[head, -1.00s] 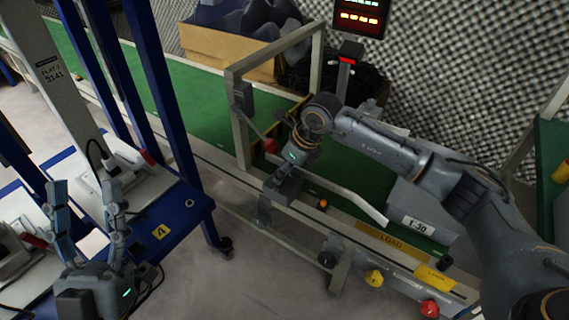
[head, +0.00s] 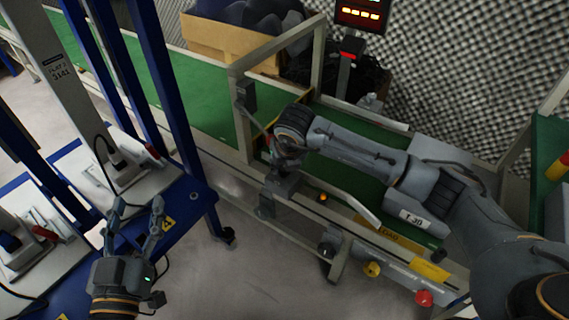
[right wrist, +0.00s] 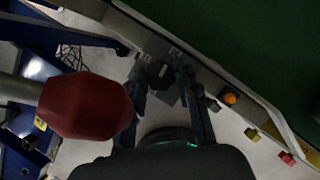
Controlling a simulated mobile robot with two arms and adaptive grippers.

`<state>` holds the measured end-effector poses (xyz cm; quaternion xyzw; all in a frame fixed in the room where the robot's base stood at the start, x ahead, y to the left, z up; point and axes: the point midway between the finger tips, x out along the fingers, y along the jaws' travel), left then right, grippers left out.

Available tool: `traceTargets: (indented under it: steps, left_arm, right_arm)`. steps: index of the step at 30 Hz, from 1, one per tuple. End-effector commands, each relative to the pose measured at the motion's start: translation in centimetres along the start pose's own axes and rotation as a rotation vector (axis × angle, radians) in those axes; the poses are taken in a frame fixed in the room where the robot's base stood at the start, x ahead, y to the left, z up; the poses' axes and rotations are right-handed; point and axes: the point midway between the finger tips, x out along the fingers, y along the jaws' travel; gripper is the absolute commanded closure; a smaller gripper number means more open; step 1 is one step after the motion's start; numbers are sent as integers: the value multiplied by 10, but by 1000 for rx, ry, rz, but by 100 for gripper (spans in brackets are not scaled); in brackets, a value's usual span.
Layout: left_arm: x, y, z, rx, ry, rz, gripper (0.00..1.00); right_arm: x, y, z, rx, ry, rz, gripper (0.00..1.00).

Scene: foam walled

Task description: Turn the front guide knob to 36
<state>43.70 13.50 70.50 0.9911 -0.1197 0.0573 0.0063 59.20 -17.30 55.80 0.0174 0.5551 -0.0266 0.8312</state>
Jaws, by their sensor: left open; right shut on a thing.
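The front guide knob (right wrist: 160,72) is a small dark knob in the right wrist view, with pale markings on the plate beside it. The marking it points to is too blurred to read. My right gripper (right wrist: 164,88) has its fingers on both sides of this knob and is shut on it. In the head view my right gripper (head: 284,172) is at the conveyor's near rail, and its wrist hides the knob. My left gripper (head: 138,212) is open and empty, in front of the blue cart at the left.
A red knob (right wrist: 85,108) on a rod is close to the right wrist camera. The green conveyor belt (head: 200,95) lies behind the rail, with a guide frame (head: 240,115) above it. Yellow (head: 372,269) and red (head: 424,298) buttons line the rail. The blue cart (head: 190,205) stands left.

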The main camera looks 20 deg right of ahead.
Motion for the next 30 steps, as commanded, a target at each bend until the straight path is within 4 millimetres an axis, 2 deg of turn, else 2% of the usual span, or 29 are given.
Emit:
traceTargets:
  steps: [9,21,22,24,25,30]
  left_arm:
    - [-1,-1,6,1,-33,-2,46]
    - [-1,-1,6,1,-35,-2,46]
    - [-1,-1,6,1,-35,-2,46]
    - [-1,-1,6,1,-35,-2,46]
    - [-1,-1,6,1,-34,-2,46]
    - [-1,-1,6,1,-33,-2,46]
  right_arm:
    - [0,0,0,67,1,-27,100]
    - [0,0,0,71,1,-29,100]
    - [0,0,0,71,1,-29,65]
    - [0,0,0,71,1,-29,51]
    - [0,0,0,70,1,-29,46]
    - [0,0,0,70,1,-29,46]
